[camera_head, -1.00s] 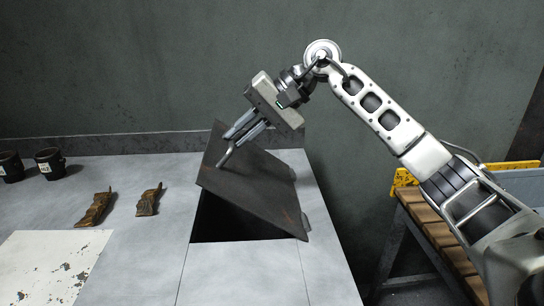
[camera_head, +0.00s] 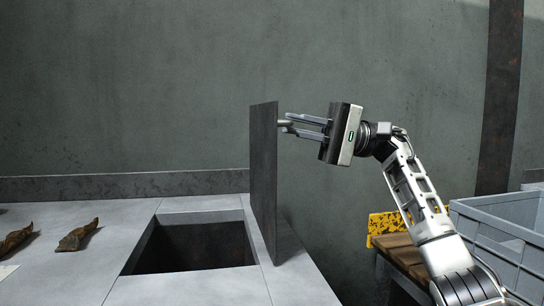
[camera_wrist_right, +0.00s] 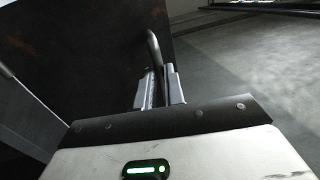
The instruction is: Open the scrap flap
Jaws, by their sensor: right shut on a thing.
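The scrap flap (camera_head: 263,175) is a dark metal plate standing about upright at the right edge of a square opening (camera_head: 195,246) in the grey table. My right gripper (camera_head: 287,124) is to the right of the flap near its top and is shut on the flap's handle (camera_head: 284,122). In the right wrist view the bent grey handle (camera_wrist_right: 153,45) rises by the fingers (camera_wrist_right: 160,88), with the dark flap (camera_wrist_right: 75,60) at left. My left gripper is not in view.
Two rusty brown metal pieces, one of them here (camera_head: 77,236), lie on the table (camera_head: 70,275) left of the opening. A grey crate (camera_head: 505,235) and a yellow worn part (camera_head: 388,225) by a wooden bench stand at the right. The wall is behind.

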